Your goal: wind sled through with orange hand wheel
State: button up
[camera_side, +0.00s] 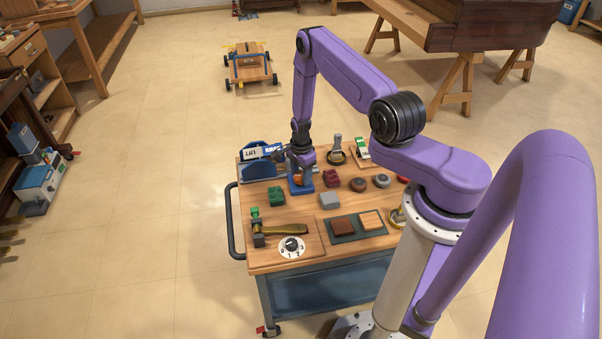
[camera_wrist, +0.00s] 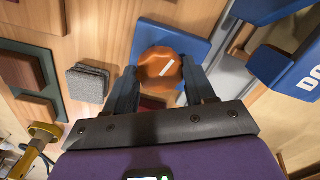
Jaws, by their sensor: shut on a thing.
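The orange hand wheel (camera_wrist: 160,64) is round, with a white line across its top. It sits on a blue base plate (camera_wrist: 150,34). My gripper (camera_wrist: 162,76) has one finger on each side of the wheel and is shut on it. In the side view my gripper (camera_side: 304,166) points down at the far left part of the bench top and hides much of the wheel.
A hammer-like tool (camera_side: 280,230) and a white dial (camera_side: 291,247) are at the front. Brown and light squares lie on a dark mat (camera_side: 358,236).

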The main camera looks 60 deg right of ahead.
aim_at(301, 175)
jog(key=o, duration=1)
jog(key=shift+o, duration=0.2)
notch_tip(301, 175, up, 17)
jog(key=shift+r, duration=0.2)
